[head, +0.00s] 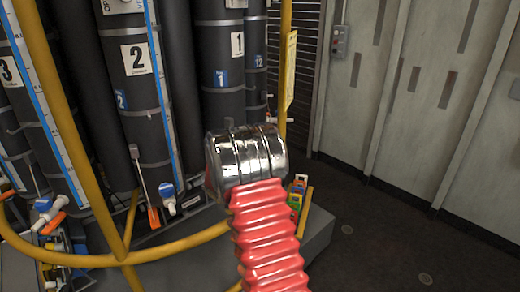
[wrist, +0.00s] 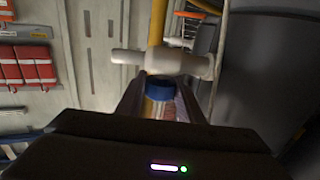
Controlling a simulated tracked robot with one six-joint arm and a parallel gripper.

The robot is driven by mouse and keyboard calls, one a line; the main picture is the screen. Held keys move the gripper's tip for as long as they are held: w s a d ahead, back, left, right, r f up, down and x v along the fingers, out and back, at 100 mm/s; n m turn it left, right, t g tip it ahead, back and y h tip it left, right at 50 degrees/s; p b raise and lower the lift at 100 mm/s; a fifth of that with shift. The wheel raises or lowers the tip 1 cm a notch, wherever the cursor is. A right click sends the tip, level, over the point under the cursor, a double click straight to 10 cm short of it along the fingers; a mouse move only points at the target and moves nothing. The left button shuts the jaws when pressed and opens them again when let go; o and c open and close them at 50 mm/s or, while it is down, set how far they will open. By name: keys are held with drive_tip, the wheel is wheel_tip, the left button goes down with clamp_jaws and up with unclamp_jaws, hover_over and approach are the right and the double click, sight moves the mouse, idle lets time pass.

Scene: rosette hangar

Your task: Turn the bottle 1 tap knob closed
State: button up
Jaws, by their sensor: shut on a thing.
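Bottle 1 (head: 222,60) is a tall dark cylinder with a white "1" label and a blue tag, upright in the rack in the head view. Its lower end and tap are hidden behind my arm there. In the wrist view a white tap body (wrist: 178,63) lies crosswise just beyond my fingers, with a blue knob (wrist: 159,90) on its near side. My gripper (wrist: 160,93) has one dark finger on each side of the blue knob and is shut on it. The gripper does not show in the head view.
Yellow rails (head: 120,258) curve in front of the bottles. Bottle 2 (head: 135,85) stands to the left, with a white-and-blue tap (head: 168,200) low beside it. Grey wall panels (head: 415,90) and open dark floor (head: 385,240) lie to the right.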

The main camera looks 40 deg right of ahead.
drive_tip(key=shift+w+a+m+g+h, duration=0.1)
drive_tip(key=shift+m+g+h, duration=0.25)
drive_tip(key=shift+m+g, duration=0.7)
drive_tip(key=shift+w+m+g+h, duration=0.1)
drive_tip(key=shift+m+g+h, duration=0.35)
drive_tip(key=shift+g, duration=1)
drive_tip(key=shift+s+r, duration=0.1)
drive_tip(key=o, duration=1.1)
wheel_tip(320, 180, up, 10)
drive_tip(key=shift+f, duration=0.1)
drive_tip(key=shift+s, duration=0.1)
